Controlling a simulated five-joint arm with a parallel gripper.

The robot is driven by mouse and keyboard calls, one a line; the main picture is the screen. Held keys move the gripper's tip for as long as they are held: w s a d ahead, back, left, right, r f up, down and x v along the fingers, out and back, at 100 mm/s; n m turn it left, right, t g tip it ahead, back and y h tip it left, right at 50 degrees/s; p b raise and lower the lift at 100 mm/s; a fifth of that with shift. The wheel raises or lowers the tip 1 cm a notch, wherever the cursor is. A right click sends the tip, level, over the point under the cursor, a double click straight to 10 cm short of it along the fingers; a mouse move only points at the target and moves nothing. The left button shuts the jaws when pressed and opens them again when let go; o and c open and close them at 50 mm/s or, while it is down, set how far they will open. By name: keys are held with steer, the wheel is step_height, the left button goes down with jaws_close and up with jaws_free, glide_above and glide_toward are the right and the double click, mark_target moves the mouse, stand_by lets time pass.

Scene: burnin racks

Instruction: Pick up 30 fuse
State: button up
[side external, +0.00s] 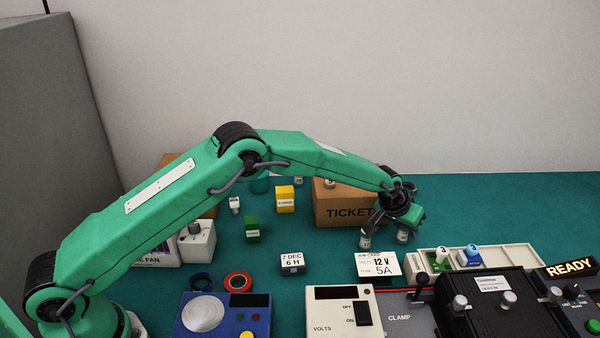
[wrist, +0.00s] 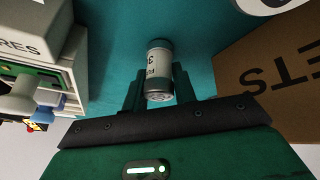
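A small cylinder with a white label and metal ends, the fuse (wrist: 159,70), stands between the fingers of my gripper (wrist: 156,88) in the wrist view. A "3" shows on its turned label; the rest of the marking is hard to read. Dark teal gaps show between it and both fingers, so the gripper looks open around it. In the side view my gripper (side external: 386,228) points down at the table in front of the ticket box. Two small pale cylinders show by its fingers, one at the left (side external: 366,240) and one at the right (side external: 402,236); I cannot tell which is between them.
The cardboard ticket box (side external: 340,207) stands close behind and left of my gripper. A pale tray (side external: 520,257) with a green and a blue piece lies to the right. A 12 V 5A card (side external: 378,265) lies in front. Green mat is clear at the back right.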

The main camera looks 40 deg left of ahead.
steer(key=shift+r, duration=0.1)
steer(key=shift+c, duration=0.2)
steer(key=shift+r, duration=0.75)
step_height(320, 180, up, 2)
steer(key=shift+r, duration=0.2)
steer(key=s+d+r, duration=0.7)
steer(key=s, duration=0.1)
steer(key=shift+s+d+g+h, duration=0.3)
steer(key=shift+s+d+h, duration=0.05)
steer(key=shift+s+h, duration=0.05)
steer(key=shift+r, duration=0.1)
